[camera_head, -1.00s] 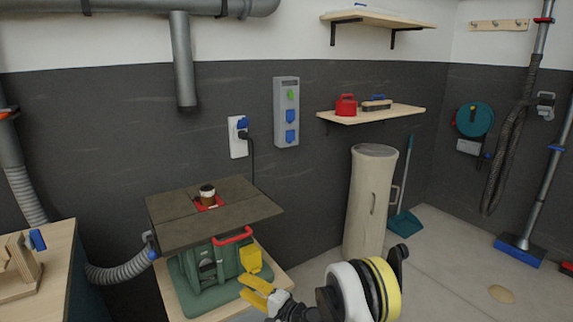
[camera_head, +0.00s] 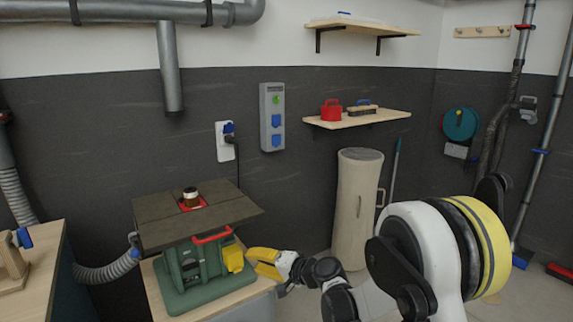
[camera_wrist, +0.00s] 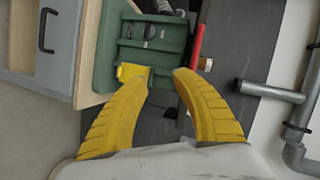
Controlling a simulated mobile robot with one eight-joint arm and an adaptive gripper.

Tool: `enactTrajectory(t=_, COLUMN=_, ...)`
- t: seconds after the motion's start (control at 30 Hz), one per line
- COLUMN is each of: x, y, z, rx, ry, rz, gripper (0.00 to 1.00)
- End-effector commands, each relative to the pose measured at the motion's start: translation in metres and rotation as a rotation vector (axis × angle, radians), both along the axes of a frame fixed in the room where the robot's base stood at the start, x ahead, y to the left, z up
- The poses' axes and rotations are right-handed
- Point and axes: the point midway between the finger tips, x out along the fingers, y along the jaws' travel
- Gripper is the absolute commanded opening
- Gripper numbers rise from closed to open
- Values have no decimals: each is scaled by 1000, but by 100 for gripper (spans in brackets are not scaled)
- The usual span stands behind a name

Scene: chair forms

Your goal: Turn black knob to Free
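The green router-table machine (camera_head: 195,275) stands on a low wooden-topped stand, with a dark slab on top, a red handle (camera_head: 212,236) and a yellow box (camera_head: 233,258) on its right side. I cannot pick out the black knob for certain; a dark panel shows on the machine's front. My gripper (camera_head: 256,263) is just right of the yellow box in the head view. In the wrist view my yellow fingers (camera_wrist: 160,76) are spread with nothing held between them, near the green body (camera_wrist: 142,50). The left fingertip overlaps the yellow box (camera_wrist: 132,70); contact is unclear.
A workbench (camera_head: 40,265) stands at the left, with a grey hose (camera_head: 105,272) between it and the machine. A beige cylinder (camera_head: 357,205) stands at the right by the wall. In the wrist view, a grey drawer front (camera_wrist: 62,40) with a dark handle is at upper left.

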Motion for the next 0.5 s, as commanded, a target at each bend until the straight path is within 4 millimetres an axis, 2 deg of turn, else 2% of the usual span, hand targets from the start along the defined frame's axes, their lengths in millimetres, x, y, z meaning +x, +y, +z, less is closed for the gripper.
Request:
enactTrajectory(t=0.03, x=-10, y=-12, z=18, rx=-52, ry=-5, rz=-3, gripper=33)
enactTrajectory(t=0.2, x=-50, y=-53, z=62, rx=-252, ry=-22, rz=-11, gripper=33)
enactTrajectory(t=0.37, x=-102, y=-96, z=90, rx=-440, ry=-28, rz=-19, gripper=33)
enactTrajectory(t=0.5, x=-155, y=-137, z=104, rx=-606, ry=-27, rz=-28, gripper=33)
